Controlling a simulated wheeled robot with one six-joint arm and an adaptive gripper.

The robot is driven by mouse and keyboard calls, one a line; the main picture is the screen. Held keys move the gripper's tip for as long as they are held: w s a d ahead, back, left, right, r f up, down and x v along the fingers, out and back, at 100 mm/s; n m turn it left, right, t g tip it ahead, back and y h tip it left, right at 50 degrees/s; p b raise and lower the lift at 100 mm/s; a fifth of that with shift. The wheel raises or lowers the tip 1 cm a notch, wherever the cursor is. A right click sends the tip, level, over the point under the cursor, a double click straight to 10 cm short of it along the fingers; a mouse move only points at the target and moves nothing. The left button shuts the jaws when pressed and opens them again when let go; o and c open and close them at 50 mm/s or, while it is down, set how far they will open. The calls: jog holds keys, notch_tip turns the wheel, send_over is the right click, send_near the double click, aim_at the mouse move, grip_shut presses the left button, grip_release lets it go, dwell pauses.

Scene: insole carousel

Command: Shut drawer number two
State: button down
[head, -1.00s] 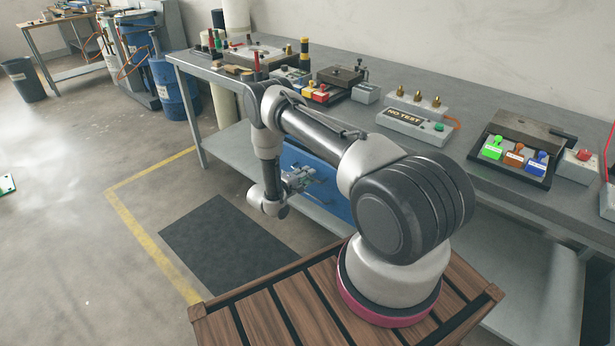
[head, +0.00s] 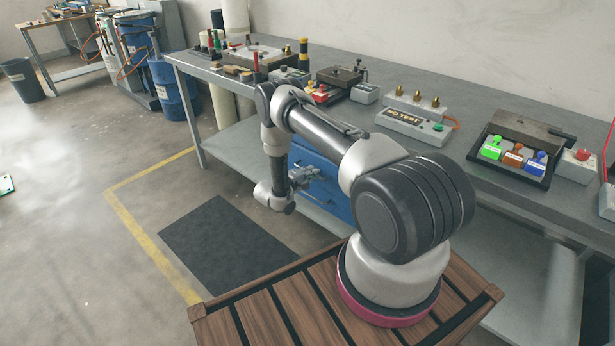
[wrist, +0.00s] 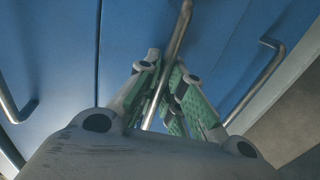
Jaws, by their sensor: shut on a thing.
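The blue drawer cabinet (head: 335,202) stands under the grey workbench. My gripper (head: 303,178) is at its front, below the bench top. In the wrist view, my gripper (wrist: 167,92) is shut on the middle metal handle (wrist: 180,38), with its green-padded fingers on either side of the bar. Another handle (wrist: 8,100) shows at the left on a blue front, past a dark seam, and a third handle (wrist: 258,80) is at the right. No drawer number can be read. My arm hides part of the cabinet, so how far the held drawer stands out is unclear.
The workbench (head: 460,185) carries several devices and stamps above the cabinet. A bench leg (head: 198,125) stands left of my arm. The dark floor mat (head: 225,240) and the floor in front of the cabinet are clear.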

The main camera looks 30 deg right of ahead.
jog(key=shift+x, duration=0.9)
jog(key=shift+r, duration=0.25)
jog(key=c, duration=1.5)
grip_release()
jog(key=shift+d, duration=0.1)
jog(key=v, duration=1.2)
jog(key=shift+f, duration=0.1)
jog(key=shift+w, duration=0.1)
